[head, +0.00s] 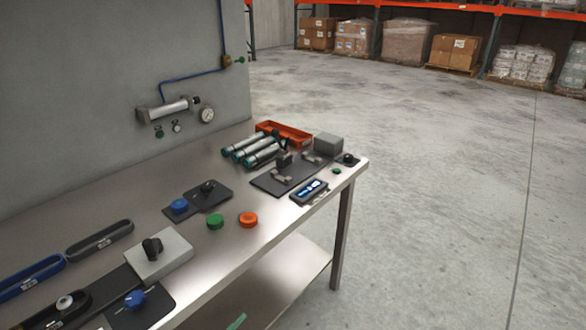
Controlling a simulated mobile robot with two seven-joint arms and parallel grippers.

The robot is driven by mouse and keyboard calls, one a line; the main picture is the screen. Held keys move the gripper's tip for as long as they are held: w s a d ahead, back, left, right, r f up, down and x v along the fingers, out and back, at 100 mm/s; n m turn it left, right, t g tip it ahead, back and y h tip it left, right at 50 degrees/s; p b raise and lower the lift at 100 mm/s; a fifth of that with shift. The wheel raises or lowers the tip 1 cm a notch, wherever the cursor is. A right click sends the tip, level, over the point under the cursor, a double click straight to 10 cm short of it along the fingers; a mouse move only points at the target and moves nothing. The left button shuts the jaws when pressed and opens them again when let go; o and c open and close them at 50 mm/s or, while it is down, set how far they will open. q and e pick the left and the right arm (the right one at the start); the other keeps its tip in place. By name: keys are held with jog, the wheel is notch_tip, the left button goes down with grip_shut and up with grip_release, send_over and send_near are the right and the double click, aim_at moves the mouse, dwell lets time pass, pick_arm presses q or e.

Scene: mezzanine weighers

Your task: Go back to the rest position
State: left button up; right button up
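Neither of my grippers shows in the head view, and no part of my arms can be made out. A steel workbench (283,226) runs from the lower left to the centre along a grey wall. On it lie a blue cap (179,206), a green cap (215,222) and an orange cap (248,219). A grey block with a black knob (158,256) sits nearer, and a blue knob (134,299) stands on a dark plate at the bottom.
Several metal cylinders (250,150) and an orange tray (285,133) are at the bench's far end. Open concrete floor (440,210) lies to the right. Racking with boxes (408,42) stands at the back.

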pick_arm(q)
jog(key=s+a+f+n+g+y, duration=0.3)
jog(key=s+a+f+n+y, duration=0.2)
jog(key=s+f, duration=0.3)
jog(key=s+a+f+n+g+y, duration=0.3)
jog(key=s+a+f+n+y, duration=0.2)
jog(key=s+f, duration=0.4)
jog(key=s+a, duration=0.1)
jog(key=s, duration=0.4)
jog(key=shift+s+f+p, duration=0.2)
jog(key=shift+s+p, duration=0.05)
jog(key=shift+p, duration=0.1)
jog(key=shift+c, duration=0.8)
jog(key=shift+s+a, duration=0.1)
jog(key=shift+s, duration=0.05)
